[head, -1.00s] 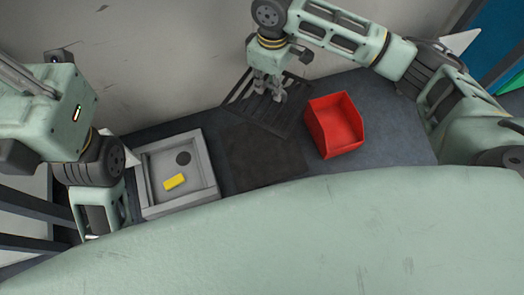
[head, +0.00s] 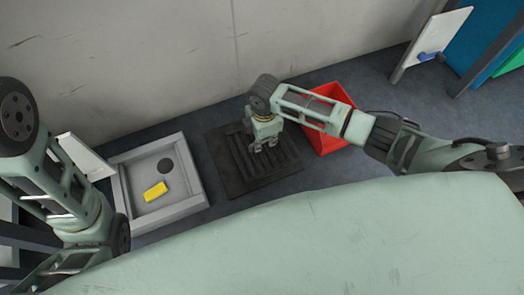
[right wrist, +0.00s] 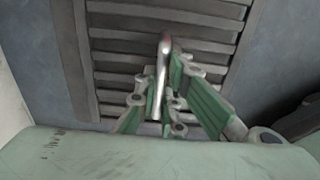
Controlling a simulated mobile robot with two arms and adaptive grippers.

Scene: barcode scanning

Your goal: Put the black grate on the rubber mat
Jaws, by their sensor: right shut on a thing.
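The black grate (head: 284,146) is over the dark rubber mat (head: 228,178) in the head view. The mat's edge shows around it, mostly on the left and front. The grate's slats (right wrist: 130,48) also fill the upper middle of the right wrist view. My right gripper (head: 265,147) is above the grate, shut on its metal handle (right wrist: 164,75). The grate lies about level. I cannot tell whether it touches the mat or hangs just above it. My left arm is at the left, and its gripper fingers do not show.
A grey tray (head: 196,183) with a yellow block (head: 155,191) and a dark round spot stands left of the mat. A red bin (head: 328,138) stands to the right, partly behind my right arm. The wall is behind.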

